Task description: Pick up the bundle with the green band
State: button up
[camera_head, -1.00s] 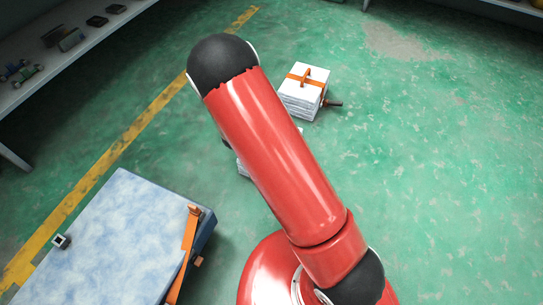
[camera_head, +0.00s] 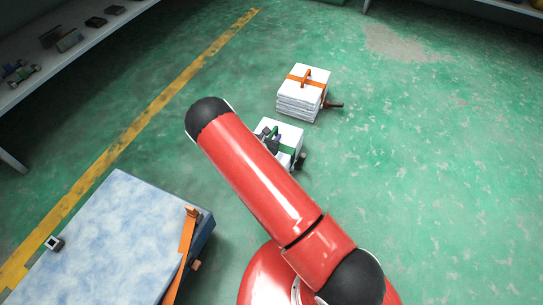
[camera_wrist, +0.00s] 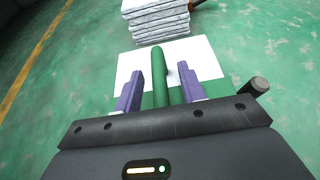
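The bundle with the green band (camera_head: 291,131) is a white stack on the floor, partly hidden by my red arm in the head view. In the wrist view its white top (camera_wrist: 207,52) lies below my gripper. A green bar-like handle (camera_wrist: 158,62) stands up from it. My gripper (camera_wrist: 160,68) is open, with purple fingers on either side of the handle and gaps showing on both sides. Whether the fingertips are level with the handle or above it is hard to tell. In the head view my dark gripper (camera_head: 268,134) shows over the bundle.
A second white bundle with an orange band (camera_head: 304,92) stands just behind. A pale blue-topped block with orange straps (camera_head: 115,235) is at lower left. A shelf (camera_head: 72,50) is at upper left. The green floor (camera_head: 430,150) at right is clear.

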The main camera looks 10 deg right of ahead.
jog(key=shift+w+d+f, duration=0.1)
jog(key=shift+w+d, duration=0.05)
jog(key=shift+w, duration=0.1)
grip_shut()
dwell(1.2)
